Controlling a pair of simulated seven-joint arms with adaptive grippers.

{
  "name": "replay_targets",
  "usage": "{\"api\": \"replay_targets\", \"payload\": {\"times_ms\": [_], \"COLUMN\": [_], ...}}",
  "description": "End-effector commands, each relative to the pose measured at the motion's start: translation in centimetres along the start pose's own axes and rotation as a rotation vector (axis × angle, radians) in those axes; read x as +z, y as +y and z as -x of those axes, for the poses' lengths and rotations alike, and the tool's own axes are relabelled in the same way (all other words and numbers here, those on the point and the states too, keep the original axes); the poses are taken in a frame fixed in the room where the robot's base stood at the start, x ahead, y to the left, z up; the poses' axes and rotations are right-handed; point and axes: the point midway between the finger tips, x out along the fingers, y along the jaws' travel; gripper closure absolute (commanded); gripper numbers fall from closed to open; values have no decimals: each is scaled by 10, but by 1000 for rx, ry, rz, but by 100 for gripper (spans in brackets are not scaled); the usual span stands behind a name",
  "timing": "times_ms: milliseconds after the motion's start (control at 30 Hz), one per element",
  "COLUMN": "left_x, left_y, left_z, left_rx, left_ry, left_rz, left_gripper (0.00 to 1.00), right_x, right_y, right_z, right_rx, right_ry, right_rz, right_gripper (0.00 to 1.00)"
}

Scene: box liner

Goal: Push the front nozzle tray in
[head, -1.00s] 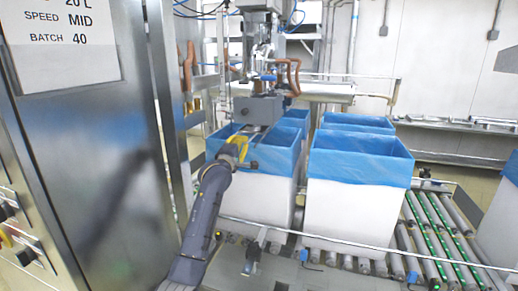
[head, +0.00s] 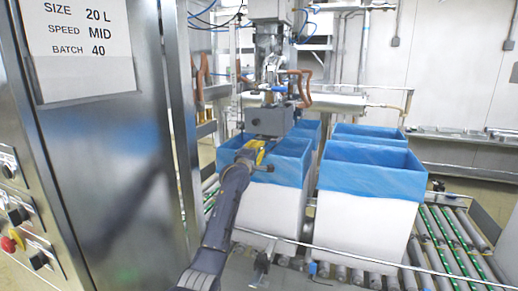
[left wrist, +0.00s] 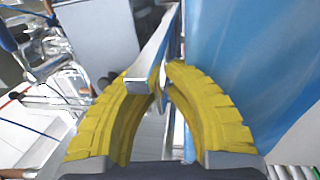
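The nozzle machine's grey head (head: 268,122) hangs over the left-hand lined boxes. A narrow metal strip, which looks like the front nozzle tray (left wrist: 158,48), runs away from my left gripper in the left wrist view. My left gripper (left wrist: 153,76) has its yellow curved fingers drawn close together at the near end of this strip. I cannot tell whether they pinch it or only touch it. In the head view the left gripper (head: 262,150) is just in front of the grey head, above the front left box's rim; the tray is mostly hidden there. My right gripper is not in view.
White boxes with blue liners stand on the roller conveyor: a front left box (head: 268,210) and a front right box (head: 365,225), with others behind. A steel cabinet (head: 110,150) stands close on the left. Thin rails cross in front of the boxes.

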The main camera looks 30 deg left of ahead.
Motion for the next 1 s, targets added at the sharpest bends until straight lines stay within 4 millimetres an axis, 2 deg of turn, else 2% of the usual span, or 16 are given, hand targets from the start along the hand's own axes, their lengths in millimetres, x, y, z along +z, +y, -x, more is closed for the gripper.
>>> {"api": "replay_targets", "payload": {"times_ms": [33, 200, 667, 1000], "left_x": [0, -1, -1, 0], "left_y": [0, 0, -5, -6], "left_z": [0, 0, 4, 36], "left_rx": [0, -1, -9, -8], "left_ry": [0, 1, 2, 1], "left_rz": [0, 0, -2, -1], "left_gripper": [87, 70, 70, 70], "right_x": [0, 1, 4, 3], "right_y": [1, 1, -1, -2], "right_z": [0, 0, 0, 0], "right_rx": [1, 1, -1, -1], "right_ry": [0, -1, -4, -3], "right_rz": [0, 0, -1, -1], "right_gripper": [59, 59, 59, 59]}}
